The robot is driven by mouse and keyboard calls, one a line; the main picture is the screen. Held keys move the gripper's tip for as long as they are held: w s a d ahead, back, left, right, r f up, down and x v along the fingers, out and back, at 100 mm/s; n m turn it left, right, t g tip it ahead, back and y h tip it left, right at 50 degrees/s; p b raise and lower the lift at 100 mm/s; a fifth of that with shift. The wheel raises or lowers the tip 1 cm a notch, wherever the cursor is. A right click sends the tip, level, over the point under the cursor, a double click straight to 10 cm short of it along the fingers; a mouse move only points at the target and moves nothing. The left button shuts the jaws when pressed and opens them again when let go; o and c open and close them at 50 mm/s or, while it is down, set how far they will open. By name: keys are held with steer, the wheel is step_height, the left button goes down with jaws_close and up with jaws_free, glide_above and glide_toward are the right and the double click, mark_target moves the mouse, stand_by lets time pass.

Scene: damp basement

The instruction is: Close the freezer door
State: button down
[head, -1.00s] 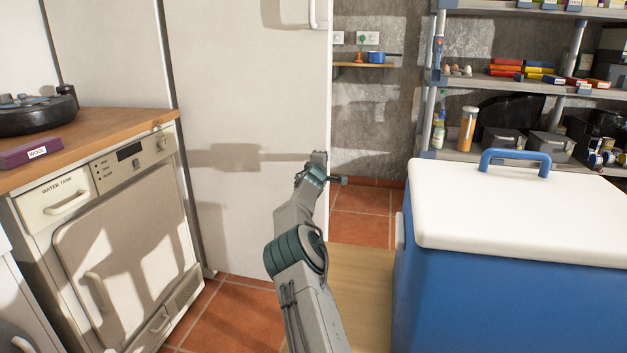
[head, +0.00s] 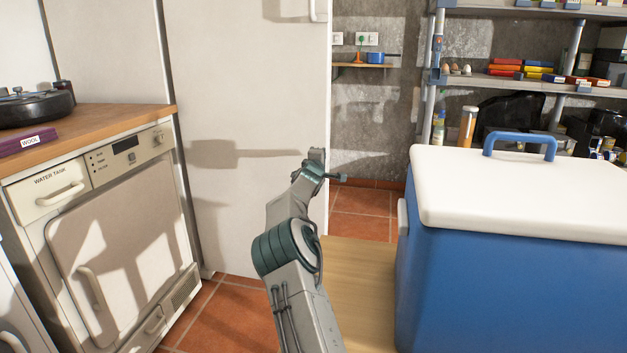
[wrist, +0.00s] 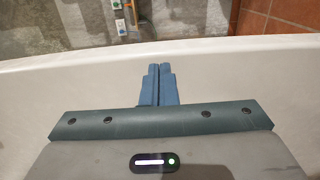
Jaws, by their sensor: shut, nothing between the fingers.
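The freezer door (head: 250,105) is the tall, pale white panel left of centre in the head view, with part of its handle (head: 318,9) at the top right. How far it stands open I cannot tell. My gripper (head: 339,177) is by the door's right edge, with its fingers pointing right. In the wrist view the shut, empty fingers (wrist: 159,70) lie over a white surface (wrist: 80,85), seemingly the door, near its edge. Whether they touch it I cannot tell.
A dryer (head: 120,240) under a wooden worktop (head: 110,115) stands at the left. A blue cooler (head: 500,290) with a white lid fills the right, on a wooden surface (head: 355,290). Shelves (head: 480,80) stand behind it. Tiled floor (head: 362,215) shows between door and cooler.

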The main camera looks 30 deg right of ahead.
steer(key=b+v, duration=0.2)
steer(key=v, duration=0.9)
steer(key=shift+w, duration=0.1)
